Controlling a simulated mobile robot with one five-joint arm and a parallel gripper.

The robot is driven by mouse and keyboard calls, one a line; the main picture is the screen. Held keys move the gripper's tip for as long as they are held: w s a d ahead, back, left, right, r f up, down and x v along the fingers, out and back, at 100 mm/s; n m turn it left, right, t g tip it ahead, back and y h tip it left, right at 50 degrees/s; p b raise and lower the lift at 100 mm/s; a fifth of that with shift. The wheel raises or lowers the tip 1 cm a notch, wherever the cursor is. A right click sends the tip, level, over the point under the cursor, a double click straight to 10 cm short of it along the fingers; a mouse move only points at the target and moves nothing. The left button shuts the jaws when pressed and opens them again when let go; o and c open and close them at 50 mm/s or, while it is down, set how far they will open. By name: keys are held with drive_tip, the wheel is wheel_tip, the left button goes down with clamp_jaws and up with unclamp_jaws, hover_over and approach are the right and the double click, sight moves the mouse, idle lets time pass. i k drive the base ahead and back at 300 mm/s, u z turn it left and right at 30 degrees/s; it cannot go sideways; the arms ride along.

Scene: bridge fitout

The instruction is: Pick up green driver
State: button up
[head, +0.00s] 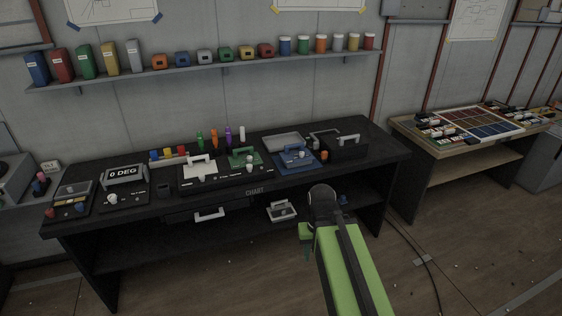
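A slim upright green driver (200,141) stands towards the back of the black desk, left of centre in the head view. It is at the left end of a short row, with an orange one (214,138), a purple one (228,136) and a white one (242,133) to its right. Its lower part is hard to make out. My green arm reaches up from the bottom of the view. My gripper (306,254) appears to hang below the arm's dark joint, in front of the desk and well away from the driver. Its fingers are too small and dark to read.
The black desk (357,175) carries a "0 DEG" display (124,175), a green panel (243,157), a blue case (296,157) and a black case (346,147). A wall shelf (110,81) with bins and jars hangs above. Open floor lies in front.

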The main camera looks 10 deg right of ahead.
sight(201, 143)
drive_tip(key=z, duration=0.2)
drive_tip(key=i, duration=1.4)
drive_tip(key=u, duration=0.65)
